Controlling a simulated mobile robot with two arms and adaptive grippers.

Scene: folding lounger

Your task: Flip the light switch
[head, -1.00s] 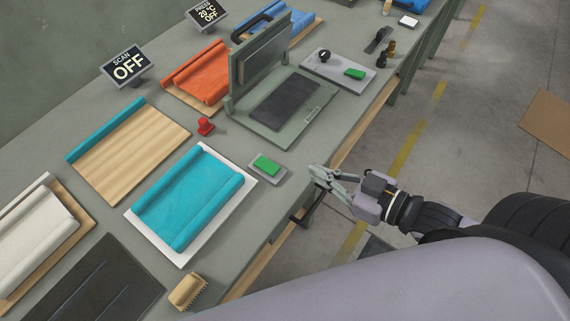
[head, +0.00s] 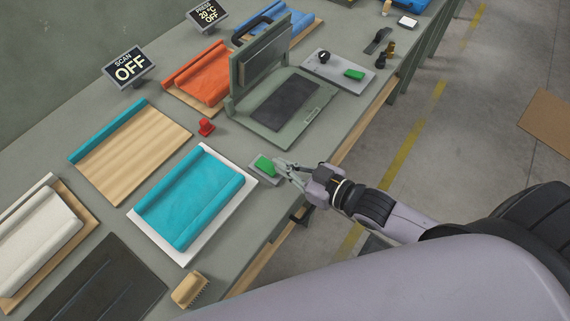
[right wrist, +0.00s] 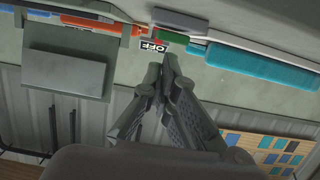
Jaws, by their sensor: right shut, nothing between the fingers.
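A green rocker switch (head: 264,164) sits on a small grey plate (head: 262,179) on the bench, right of the teal fabric roll. My right gripper (head: 280,167) is shut and empty, with its fingertips beside the right side of the green switch; I cannot tell whether they touch. In the right wrist view, the shut fingertips (right wrist: 160,63) point towards the green switch (right wrist: 178,47), seen upside down. A second green switch (head: 354,74) is on a grey panel with a black knob, farther back. My left gripper is not in view.
The teal fabric (head: 190,205) on a white board lies left of the switch. An open press (head: 282,104) stands behind it. A red object (head: 206,127) and a sign reading SCAN OFF (head: 129,66) are farther left.

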